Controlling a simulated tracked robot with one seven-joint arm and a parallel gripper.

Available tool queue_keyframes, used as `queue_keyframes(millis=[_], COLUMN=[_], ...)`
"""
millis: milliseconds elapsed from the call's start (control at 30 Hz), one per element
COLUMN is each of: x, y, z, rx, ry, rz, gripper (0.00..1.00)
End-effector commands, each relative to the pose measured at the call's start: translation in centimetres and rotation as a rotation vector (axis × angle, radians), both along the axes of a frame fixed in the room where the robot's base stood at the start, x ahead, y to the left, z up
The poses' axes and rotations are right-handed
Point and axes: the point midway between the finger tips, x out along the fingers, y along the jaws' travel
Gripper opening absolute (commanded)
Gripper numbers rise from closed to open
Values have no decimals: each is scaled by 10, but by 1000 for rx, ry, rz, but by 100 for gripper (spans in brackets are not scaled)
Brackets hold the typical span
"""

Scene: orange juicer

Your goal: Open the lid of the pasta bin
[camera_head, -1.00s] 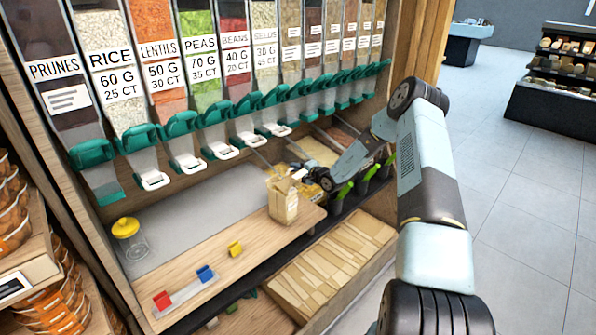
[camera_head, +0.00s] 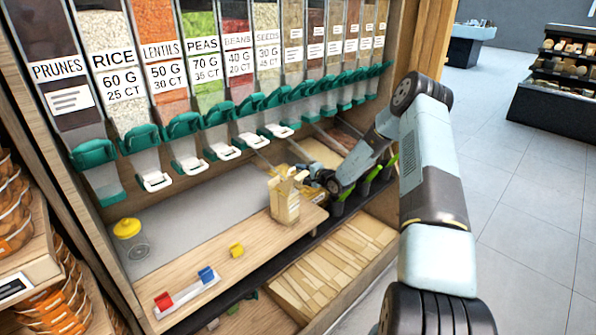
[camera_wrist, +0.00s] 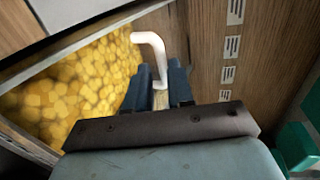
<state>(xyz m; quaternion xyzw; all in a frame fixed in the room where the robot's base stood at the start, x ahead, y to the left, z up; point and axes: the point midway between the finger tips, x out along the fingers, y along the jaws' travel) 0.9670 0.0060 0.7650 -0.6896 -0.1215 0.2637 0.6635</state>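In the wrist view, the pasta bin (camera_wrist: 70,95) shows as a compartment full of yellow pasta on the left. A white bent handle (camera_wrist: 148,42) stands at its right side. My gripper (camera_wrist: 161,68) has its two dark fingers close together, on both sides of the handle's lower part, and appears shut on it. Whether the lid is raised cannot be told; its panel is not distinct. In the head view, my gripper (camera_head: 306,172) is low, just right of the paper bag, and its fingers are too small to make out.
A paper bag (camera_head: 285,200) stands on the wooden shelf (camera_head: 215,262). A yellow-lidded jar (camera_head: 128,232) and small coloured blocks (camera_head: 206,275) are further left. Green-handled dispensers (camera_head: 215,125) hang above. Black cups with green handles (camera_head: 362,183) sit beside my arm.

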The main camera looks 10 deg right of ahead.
Motion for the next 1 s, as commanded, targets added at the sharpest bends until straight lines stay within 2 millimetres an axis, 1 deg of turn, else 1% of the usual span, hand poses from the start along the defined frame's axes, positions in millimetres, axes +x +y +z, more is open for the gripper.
queue_keyframes(millis=[100, 300, 500, 700, 1000], x=[-20, -53, -79, -91, -92], y=[-13, -33, -49, -57, -58], z=[5, 13, 18, 21, 21], rx=[-2, -1, -1, -1, 0], ry=[1, 2, 2, 2, 2], rz=[0, 0, 0, 0, 0], gripper=[22, 22, 22, 22, 22])
